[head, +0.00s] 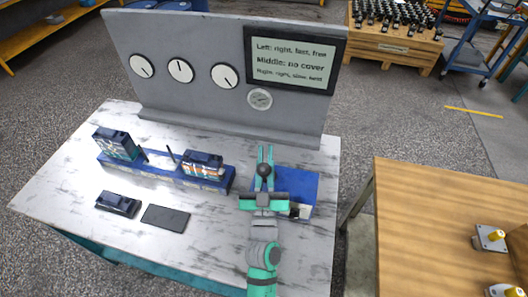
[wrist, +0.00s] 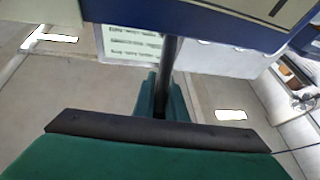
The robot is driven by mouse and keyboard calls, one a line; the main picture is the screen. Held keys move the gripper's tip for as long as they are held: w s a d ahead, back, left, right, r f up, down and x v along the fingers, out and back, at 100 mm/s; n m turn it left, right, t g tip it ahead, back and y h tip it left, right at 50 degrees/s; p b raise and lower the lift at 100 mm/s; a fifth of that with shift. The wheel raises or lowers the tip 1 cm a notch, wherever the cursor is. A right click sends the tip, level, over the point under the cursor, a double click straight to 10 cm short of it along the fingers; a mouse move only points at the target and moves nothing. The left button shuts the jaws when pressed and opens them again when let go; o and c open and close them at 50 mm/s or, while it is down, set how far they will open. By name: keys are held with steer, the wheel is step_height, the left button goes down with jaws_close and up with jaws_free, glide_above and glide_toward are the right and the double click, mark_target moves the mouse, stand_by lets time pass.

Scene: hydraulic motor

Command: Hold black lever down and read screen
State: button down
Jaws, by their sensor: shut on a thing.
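My gripper (head: 265,152) is at the blue lever box (head: 301,181) on the right of the marble table. Its green fingers are shut on the black lever, whose dark round knob (head: 264,170) shows at the fingers in the head view. In the wrist view the black lever rod (wrist: 171,50) runs between the fingers (wrist: 160,95). The lever's exact angle cannot be told. The screen (head: 291,62) on the grey panel is lit and reads "Left: right, fast, free", "Middle: no cover", "Right: right, slow, bent".
The grey panel (head: 190,100) also carries three white dials and a small round gauge (head: 260,98). A blue rack (head: 165,172) with motor units stands left of my arm. A black block (head: 118,204) and a dark plate (head: 166,217) lie in front. A wooden table (head: 430,205) is at right.

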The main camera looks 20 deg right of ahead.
steer(key=shift+s+a+r, duration=0.1)
steer(key=shift+s+r, duration=0.05)
steer(key=shift+r, duration=0.3)
steer(key=c, duration=1.8)
jaws_free()
steer(key=shift+f, duration=0.2)
steer(key=shift+s+a+f, duration=0.2)
steer(key=shift+s+f, duration=0.05)
steer(key=shift+s, duration=0.25)
steer(key=v, duration=0.9)
steer(key=shift+s, duration=0.3)
steer(key=shift+f, duration=0.15)
